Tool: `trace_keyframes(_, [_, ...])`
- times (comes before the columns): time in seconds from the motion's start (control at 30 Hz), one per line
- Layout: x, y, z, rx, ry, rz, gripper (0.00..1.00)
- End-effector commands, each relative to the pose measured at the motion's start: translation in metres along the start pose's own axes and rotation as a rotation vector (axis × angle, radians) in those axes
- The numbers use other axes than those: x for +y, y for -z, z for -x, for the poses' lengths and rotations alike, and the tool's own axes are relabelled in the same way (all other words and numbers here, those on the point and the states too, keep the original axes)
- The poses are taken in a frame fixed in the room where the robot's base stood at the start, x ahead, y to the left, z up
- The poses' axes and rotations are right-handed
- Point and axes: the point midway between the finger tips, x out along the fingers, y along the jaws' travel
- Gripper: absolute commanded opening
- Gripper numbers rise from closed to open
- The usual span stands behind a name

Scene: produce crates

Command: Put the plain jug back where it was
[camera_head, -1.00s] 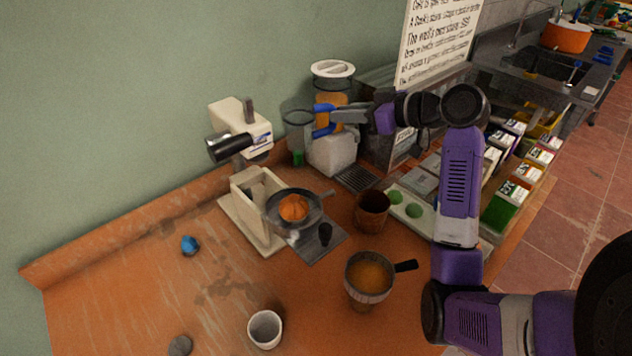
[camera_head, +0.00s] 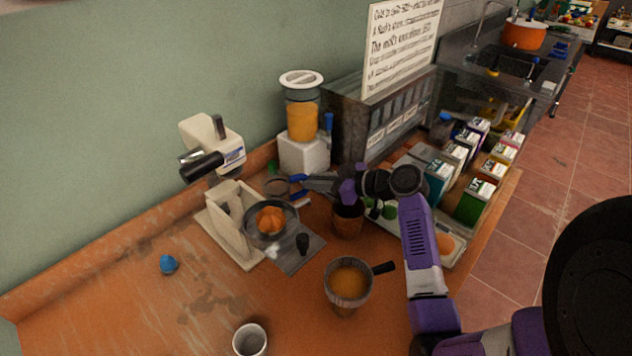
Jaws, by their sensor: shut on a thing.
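The jug (camera_head: 274,189) is clear, with a thin rim, and looks empty. My gripper (camera_head: 297,187), with blue fingertips, is shut on its right side. The jug is between the blender and the cream press, low over the back of the counter. I cannot tell whether its base touches the counter; its lower part is hard to make out against the pan behind my view's overlap.
The blender (camera_head: 302,122) holds orange juice. The press (camera_head: 232,215) has a bowl with an orange fruit. A brown pot (camera_head: 347,222), a strainer-like cup of orange liquid (camera_head: 346,288) and a white cup (camera_head: 250,341) stand nearby. The left counter is mostly clear, except a blue lump (camera_head: 168,264).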

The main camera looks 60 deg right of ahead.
Motion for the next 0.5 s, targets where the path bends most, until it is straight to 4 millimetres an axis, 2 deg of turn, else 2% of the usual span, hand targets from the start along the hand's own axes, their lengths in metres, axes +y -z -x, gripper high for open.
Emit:
trace_keyframes(0.43, [-0.0002, -0.0086, -0.0034, 0.001, 0.000, 0.001, 0.00])
trace_keyframes(0.47, [-0.0002, -0.0079, -0.0030, 0.000, -0.001, 0.000, 0.21])
trace_keyframes(0.5, [-0.0002, -0.0074, -0.0027, 0.000, -0.001, 0.000, 0.29])
